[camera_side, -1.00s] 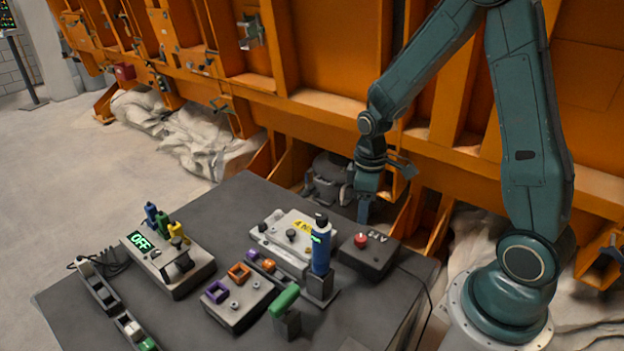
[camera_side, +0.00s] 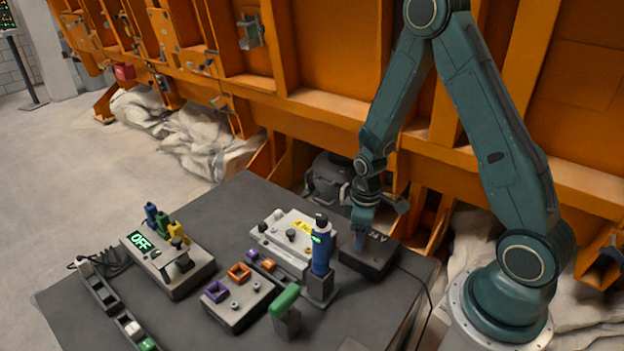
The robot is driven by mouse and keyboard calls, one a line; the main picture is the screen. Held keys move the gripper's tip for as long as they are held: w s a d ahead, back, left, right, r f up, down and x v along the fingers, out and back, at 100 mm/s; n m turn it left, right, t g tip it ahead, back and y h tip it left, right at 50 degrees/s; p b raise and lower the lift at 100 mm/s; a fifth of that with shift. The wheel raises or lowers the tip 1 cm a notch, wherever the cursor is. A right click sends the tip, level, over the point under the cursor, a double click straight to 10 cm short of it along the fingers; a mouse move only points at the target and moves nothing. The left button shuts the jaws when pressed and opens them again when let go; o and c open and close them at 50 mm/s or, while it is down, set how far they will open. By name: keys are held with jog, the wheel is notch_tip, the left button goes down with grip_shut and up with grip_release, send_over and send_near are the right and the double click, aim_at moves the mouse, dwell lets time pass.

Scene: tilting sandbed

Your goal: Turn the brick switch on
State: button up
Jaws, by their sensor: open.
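A dark box (camera_side: 381,262) with white lettering on top stands at the right of the dark table; a cable runs from it. My gripper (camera_side: 361,238) is over this box, pointing down, with its fingertips at or close to its top. It hides the box's red button. Whether the fingers touch the box I cannot tell. No part is clearly marked as the brick switch. A grey box with a green OFF display (camera_side: 142,242) and a dark knob or lever stands at the table's left.
A blue cylinder (camera_side: 321,250) stands upright in a holder just left of my gripper. A green-handled piece (camera_side: 285,300) is in front. A light grey box (camera_side: 290,236), a box with purple and orange squares (camera_side: 238,305) and a power strip (camera_side: 100,291) are farther left.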

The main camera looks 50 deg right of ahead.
jog(key=c, duration=1)
jog(key=shift+o, duration=0.2)
jog(key=shift+m, duration=0.5)
jog(key=m, duration=1.1)
jog(key=o, duration=1)
jog(key=shift+c, duration=0.2)
